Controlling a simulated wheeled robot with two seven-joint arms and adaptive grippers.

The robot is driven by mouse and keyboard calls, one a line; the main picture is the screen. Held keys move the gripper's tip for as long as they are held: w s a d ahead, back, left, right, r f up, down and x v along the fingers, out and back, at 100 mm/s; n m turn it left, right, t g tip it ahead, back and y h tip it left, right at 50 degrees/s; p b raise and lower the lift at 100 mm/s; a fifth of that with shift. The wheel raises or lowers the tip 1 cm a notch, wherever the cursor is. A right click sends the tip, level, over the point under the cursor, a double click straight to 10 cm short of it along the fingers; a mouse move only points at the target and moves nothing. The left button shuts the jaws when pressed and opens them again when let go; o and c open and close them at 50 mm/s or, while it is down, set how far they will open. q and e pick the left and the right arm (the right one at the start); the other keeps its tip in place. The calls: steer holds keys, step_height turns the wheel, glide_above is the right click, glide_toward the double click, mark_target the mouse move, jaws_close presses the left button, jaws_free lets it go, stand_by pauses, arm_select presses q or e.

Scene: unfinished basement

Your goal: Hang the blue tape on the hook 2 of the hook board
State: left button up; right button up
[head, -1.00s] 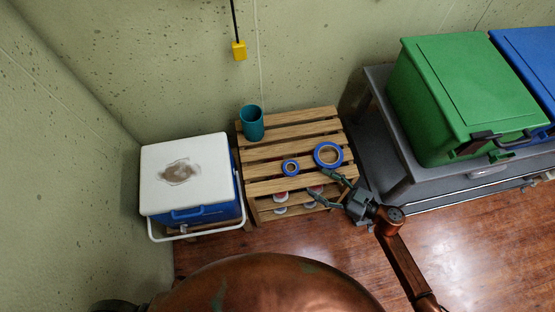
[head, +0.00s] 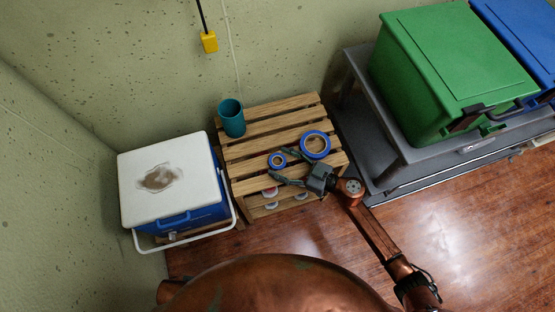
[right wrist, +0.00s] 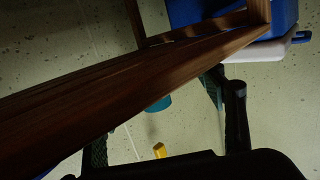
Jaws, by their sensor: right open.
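Two blue tape rolls lie flat on the slatted wooden pallet table in the head view: a small one (head: 277,154) and a larger one (head: 326,146) to its right. My right gripper (head: 281,166) is open, its fingers pointing left by the small roll. The fingers partly overlap the small roll in the picture; I cannot tell whether they touch it. In the right wrist view the open fingers (right wrist: 155,120) show with a dark wooden slat across the picture, and no tape is visible there. The hook board and my left gripper are not in view.
The wooden pallet table (head: 270,124) also holds a teal cup (head: 232,120) at its back left. A white-lidded blue cooler (head: 180,195) stands left. A grey bench (head: 365,108) with a green bin (head: 440,75) and a blue bin (head: 520,45) stands right. Red-and-white items sit under the slats.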

mark_target(282, 159)
steer(key=shift+c, duration=0.5)
steer(key=c, duration=1)
steer(key=shift+r, duration=0.15)
